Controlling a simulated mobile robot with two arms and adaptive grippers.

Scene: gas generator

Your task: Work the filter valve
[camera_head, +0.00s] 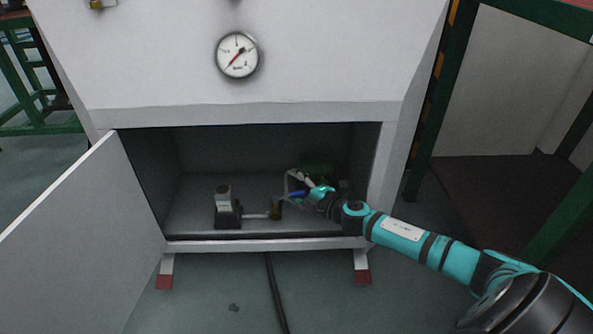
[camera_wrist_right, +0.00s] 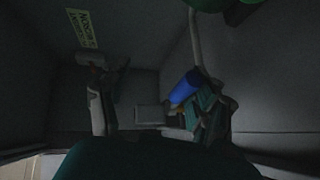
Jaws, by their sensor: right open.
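The filter valve is not clearly made out; a blue handle-like part (camera_head: 297,193), possibly its lever, shows low in the open cabinet. It shows as a blue cylinder (camera_wrist_right: 184,88) right of the middle in the dark right wrist view. My right gripper (camera_head: 303,187) reaches into the cabinet from the right and is open right at this blue part. I cannot tell whether they touch. A brass-coloured fitting (camera_head: 276,209) sits just left of it, on a short pipe. My left gripper is in neither view.
A grey and black device (camera_head: 227,207) stands on the cabinet floor at left. The hinged door (camera_head: 75,235) is open to the left. A dark green rounded part (camera_head: 318,170) is behind my gripper. A gauge (camera_head: 237,55) is on the white front above. A yellow label (camera_wrist_right: 83,28) is inside.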

